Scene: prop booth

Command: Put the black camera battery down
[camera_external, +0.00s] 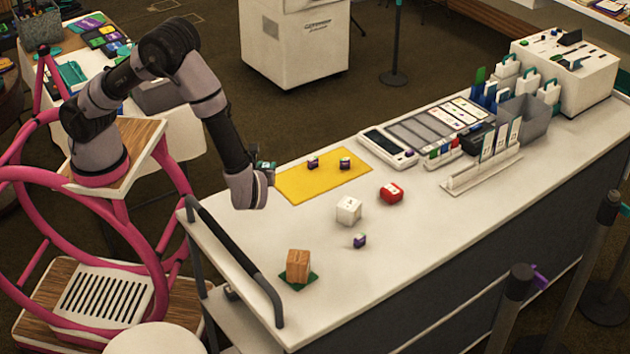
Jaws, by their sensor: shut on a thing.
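My gripper (266,169) is at the end of my arm, above the worktop near the left edge of the yellow mat (290,187). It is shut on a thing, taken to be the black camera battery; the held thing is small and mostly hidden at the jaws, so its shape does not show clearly. Two small dark blocks with coloured marks, a left one (313,163) and a right one (345,163), lie apart on the mat. A similar small dark purple block (360,241) lies on the bare worktop.
A tray device (388,148) and card racks (484,172) stand behind. A dark rail (235,255) edges the left end.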

